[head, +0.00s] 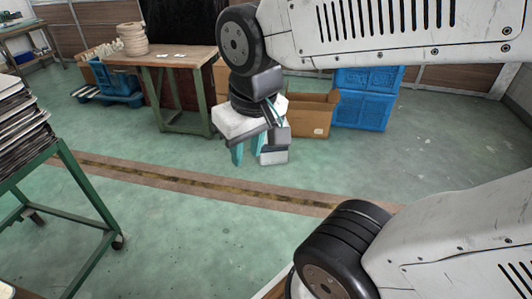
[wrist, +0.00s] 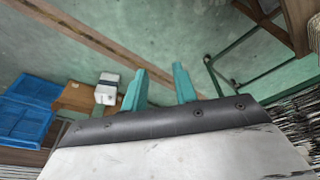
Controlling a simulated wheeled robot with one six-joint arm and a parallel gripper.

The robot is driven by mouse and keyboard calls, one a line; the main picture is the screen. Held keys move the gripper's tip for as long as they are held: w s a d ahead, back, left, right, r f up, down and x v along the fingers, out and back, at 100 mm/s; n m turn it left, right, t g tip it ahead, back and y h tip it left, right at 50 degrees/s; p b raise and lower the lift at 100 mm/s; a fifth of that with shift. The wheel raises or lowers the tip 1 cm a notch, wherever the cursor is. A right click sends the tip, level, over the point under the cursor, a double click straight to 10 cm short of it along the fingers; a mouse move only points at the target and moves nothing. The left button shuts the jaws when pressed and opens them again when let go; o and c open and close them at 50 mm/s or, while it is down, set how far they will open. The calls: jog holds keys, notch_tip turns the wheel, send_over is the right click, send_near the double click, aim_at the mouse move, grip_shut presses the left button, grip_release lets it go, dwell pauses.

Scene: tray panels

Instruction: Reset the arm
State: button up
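My gripper (head: 247,154) hangs in the air near the middle of the head view, pointing down over the open floor. Its two teal fingers stand apart with a gap between them. The gripper touches nothing that I can see.
A green-framed rack (head: 88,188) with stacked panels (head: 22,128) stands at left. A wooden table (head: 168,58), a cardboard box (head: 309,116) and blue crates (head: 364,98) stand behind the gripper. A worn floor strip (head: 180,181) crosses open green floor. The rack frame shows in the wrist view (wrist: 236,46).

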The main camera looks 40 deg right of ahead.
jog(key=shift+g, duration=0.7)
jog(key=s, duration=0.3)
jog(key=s+r, duration=0.1)
jog(key=s, duration=0.1)
jog(key=shift+d, duration=0.25)
jog(key=shift+w, duration=0.1)
dwell(0.4)
